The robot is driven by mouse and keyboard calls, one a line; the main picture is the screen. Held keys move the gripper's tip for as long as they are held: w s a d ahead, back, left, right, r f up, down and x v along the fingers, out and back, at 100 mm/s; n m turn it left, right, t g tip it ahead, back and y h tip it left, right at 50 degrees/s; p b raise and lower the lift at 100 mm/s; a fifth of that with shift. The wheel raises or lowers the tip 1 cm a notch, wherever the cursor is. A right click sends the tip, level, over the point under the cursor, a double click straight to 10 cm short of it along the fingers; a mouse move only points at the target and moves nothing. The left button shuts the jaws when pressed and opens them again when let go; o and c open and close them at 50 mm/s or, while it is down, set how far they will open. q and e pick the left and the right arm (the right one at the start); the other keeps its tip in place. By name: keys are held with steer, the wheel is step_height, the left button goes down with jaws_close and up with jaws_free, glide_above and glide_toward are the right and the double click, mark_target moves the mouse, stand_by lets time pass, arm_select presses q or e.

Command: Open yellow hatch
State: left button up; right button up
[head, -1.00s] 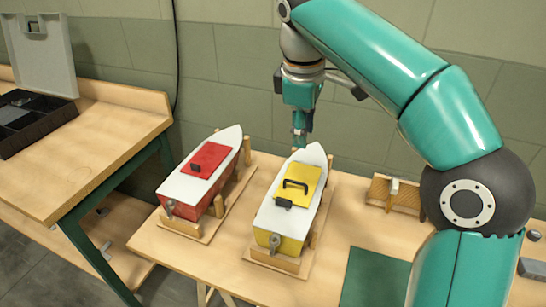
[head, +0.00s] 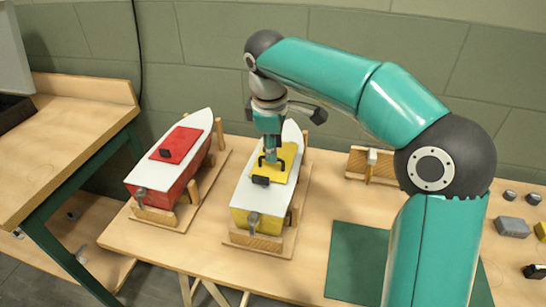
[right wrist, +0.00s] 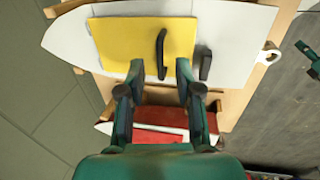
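The yellow hatch (head: 287,163) lies closed on the white deck of the yellow boat (head: 245,205), which rests in a wooden stand. Its black handle (right wrist: 161,53) shows in the right wrist view; a dark latch-like block (right wrist: 205,64) is beside it. My right gripper (head: 270,158) is over the hatch in the head view and partly hides the handle. In the right wrist view my right gripper (right wrist: 160,70) is open, its fingertips either side of the handle's near end. I cannot tell whether they touch it. My left gripper is in neither view.
A similar red boat (head: 172,172) with a red hatch (head: 175,145) stands just left. A green mat (head: 357,260) and several small grey and yellow blocks are on the right. A small wooden rack (head: 372,164) stands behind the mat.

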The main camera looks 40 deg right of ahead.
steer(key=shift+w+d+f, duration=0.15)
steer(key=shift+f, duration=1)
jaws_close()
